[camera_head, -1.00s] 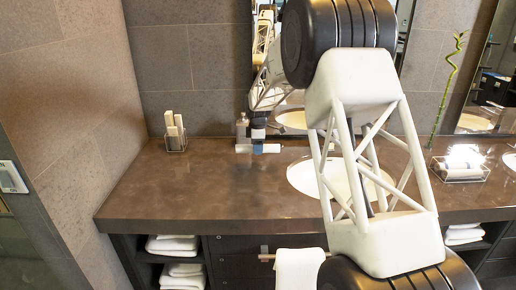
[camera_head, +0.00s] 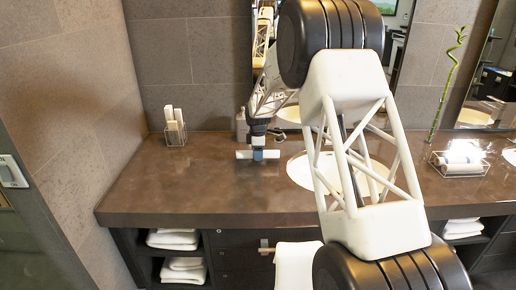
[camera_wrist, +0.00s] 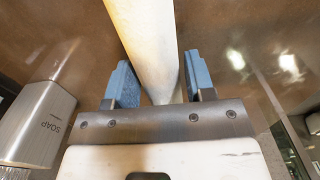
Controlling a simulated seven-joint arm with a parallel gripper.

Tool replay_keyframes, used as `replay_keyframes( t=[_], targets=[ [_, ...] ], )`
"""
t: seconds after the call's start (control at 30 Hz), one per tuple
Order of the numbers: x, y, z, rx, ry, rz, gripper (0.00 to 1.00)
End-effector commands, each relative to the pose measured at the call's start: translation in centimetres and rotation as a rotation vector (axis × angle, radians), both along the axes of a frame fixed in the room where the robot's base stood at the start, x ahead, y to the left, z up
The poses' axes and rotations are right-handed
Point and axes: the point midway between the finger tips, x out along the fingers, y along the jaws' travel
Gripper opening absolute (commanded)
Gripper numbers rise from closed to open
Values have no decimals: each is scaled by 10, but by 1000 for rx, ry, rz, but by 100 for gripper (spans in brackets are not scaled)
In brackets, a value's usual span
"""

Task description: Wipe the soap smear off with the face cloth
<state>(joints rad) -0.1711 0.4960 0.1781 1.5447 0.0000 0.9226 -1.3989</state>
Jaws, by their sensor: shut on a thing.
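My gripper (camera_head: 258,155) is over the back of the brown counter, left of the basin. Its blue fingers are shut on a white rolled cloth (camera_head: 243,154), seemingly the face cloth, which sticks out to both sides. In the wrist view the pale roll (camera_wrist: 145,40) runs between the two blue fingers (camera_wrist: 160,85) and out past the top edge. It is low over the counter; I cannot tell whether it touches. I cannot make out the soap smear for certain; a faint dark patch on the counter may be only a reflection.
A soap dispenser (camera_wrist: 38,120) stands close left of my gripper in the wrist view. A wire holder (camera_head: 175,132) is at the back left, and the basin (camera_head: 300,172) is to the right. The front left counter (camera_head: 170,190) is clear. A white towel (camera_head: 296,265) hangs in front.

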Motion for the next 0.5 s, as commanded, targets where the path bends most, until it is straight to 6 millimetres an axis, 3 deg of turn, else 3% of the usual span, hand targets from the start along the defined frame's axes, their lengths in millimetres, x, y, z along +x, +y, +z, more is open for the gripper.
replay_keyframes(
  t=[0.2,0.27,0.5],
  targets=[
    [0,-2,-24,0,1,-1,31],
    [0,-9,-17,0,-1,-2,28],
    [0,-26,-24,0,0,0,28]
  ],
)
